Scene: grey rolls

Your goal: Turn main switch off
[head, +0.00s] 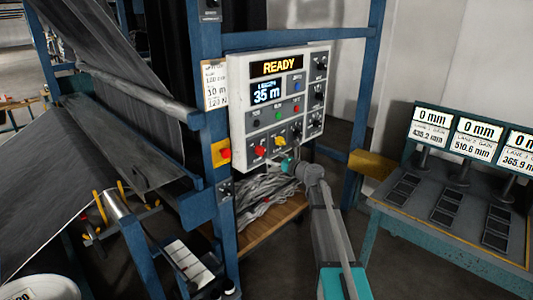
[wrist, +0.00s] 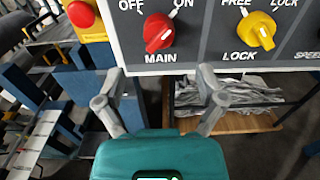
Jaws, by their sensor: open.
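The main switch (wrist: 160,34) is a red rotary knob with a white line, between the OFF and ON marks, above the word MAIN. Its line slants up to the right, toward ON. It also shows in the head view as a red knob (head: 261,151) low on the white control panel (head: 240,120). My gripper (wrist: 161,72) is open and empty. Its fingertips appear just below the MAIN label, one to each side of the knob, and are not around it. In the head view my gripper (head: 287,163) is by the panel's lower edge.
A yellow LOCK knob (wrist: 257,30) sits right of the main switch. A red button on a yellow box (head: 221,153) is on the blue post left of the panel. The display (head: 275,67) reads READY. A wooden shelf (head: 262,222) with grey scraps lies below.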

